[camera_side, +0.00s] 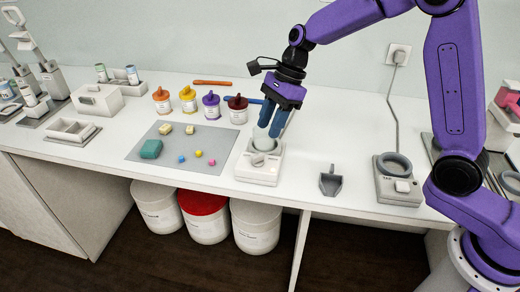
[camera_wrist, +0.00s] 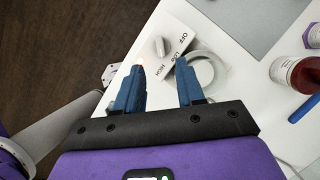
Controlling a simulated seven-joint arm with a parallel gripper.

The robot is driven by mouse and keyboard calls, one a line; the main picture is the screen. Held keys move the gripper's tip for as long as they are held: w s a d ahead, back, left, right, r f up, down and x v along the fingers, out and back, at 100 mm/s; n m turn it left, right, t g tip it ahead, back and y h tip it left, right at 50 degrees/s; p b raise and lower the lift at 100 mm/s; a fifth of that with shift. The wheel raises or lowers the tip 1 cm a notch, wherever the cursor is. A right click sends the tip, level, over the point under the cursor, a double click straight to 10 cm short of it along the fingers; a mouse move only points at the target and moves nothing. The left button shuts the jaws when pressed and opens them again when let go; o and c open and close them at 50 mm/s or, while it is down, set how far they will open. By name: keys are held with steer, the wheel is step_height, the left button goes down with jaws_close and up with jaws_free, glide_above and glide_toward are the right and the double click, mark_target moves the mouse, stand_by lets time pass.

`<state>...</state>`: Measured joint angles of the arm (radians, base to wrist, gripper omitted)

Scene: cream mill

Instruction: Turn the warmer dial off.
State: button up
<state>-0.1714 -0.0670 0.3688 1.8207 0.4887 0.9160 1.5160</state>
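The warmer (camera_side: 258,174) is a small white unit at the table's front edge, with a pale round ring (camera_side: 264,143) on top. In the wrist view its face carries a white elongated dial (camera_wrist: 160,46) beside the labels OFF, LOW and HIGH. I cannot tell for sure which label the dial points to. A small orange glow shows near the left fingertip. My gripper (camera_side: 275,125) is above the ring end of the warmer, fingers pointing down. In the wrist view the blue fingers (camera_wrist: 160,72) are apart with nothing between them; the dial lies beyond the tips.
A grey mat (camera_side: 148,166) with small coloured blocks lies left of the warmer. Several lidded jars (camera_side: 211,107) stand behind it. A grey scoop (camera_side: 331,181) and another ringed device (camera_side: 397,187) sit to the right. Bins (camera_side: 255,228) stand below the table.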

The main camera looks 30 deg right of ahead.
mark_target(258, 155)
steer(key=x, duration=0.8)
jaws_close()
